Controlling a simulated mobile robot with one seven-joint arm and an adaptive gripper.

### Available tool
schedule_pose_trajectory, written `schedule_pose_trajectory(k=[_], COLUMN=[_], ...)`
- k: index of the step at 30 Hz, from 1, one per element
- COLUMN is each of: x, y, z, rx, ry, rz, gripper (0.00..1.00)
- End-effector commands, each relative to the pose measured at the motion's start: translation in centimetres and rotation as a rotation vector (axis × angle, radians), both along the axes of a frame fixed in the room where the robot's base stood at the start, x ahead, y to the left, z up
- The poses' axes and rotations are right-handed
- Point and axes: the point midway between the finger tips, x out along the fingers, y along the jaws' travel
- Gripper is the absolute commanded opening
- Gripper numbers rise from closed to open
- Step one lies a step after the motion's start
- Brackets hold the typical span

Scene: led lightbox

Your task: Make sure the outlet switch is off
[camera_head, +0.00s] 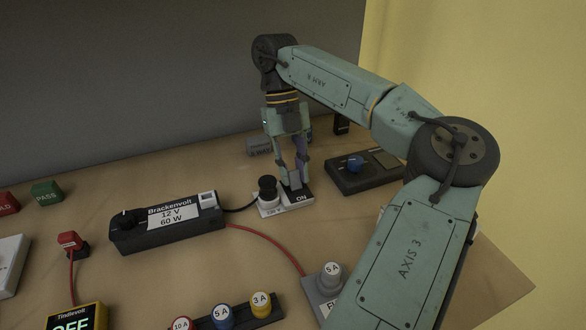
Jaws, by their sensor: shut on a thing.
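The outlet (268,211) is a small pale block on the bench with a black plug in it, left of my gripper. Its switch (295,180) is a grey lever standing up from the block's right part, above a black label (302,198) that reads ON. My gripper (294,181) points down with its fingertips at the lever, shut on it. The fingers partly hide the lever, so its exact tilt is hard to tell.
A black Brackenvolt 12 V 60 W supply (168,230) stands left, with a black cord to the plug. A dark box with a blue knob (355,163) is close on the right. A red wire (270,243) runs to a grey fuse holder (327,287). Spare fuses (222,315) stand in front.

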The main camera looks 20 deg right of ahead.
Motion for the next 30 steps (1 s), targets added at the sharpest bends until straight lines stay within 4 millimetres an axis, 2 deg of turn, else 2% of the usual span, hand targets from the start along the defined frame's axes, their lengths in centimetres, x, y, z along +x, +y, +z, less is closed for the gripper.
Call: schedule_pose_trajectory(k=[9,19,23,30], x=[0.0,0.1,0.6,2.1], y=[0.0,0.0,0.0,0.1], z=[0.0,0.2,1.5,5.1], rx=[0.0,-0.001,-0.004,-0.005], ry=[0.0,-0.001,-0.001,-0.003], rz=[0.0,0.0,0.0,-0.001], gripper=[0.41,0.42,0.42,0.42])
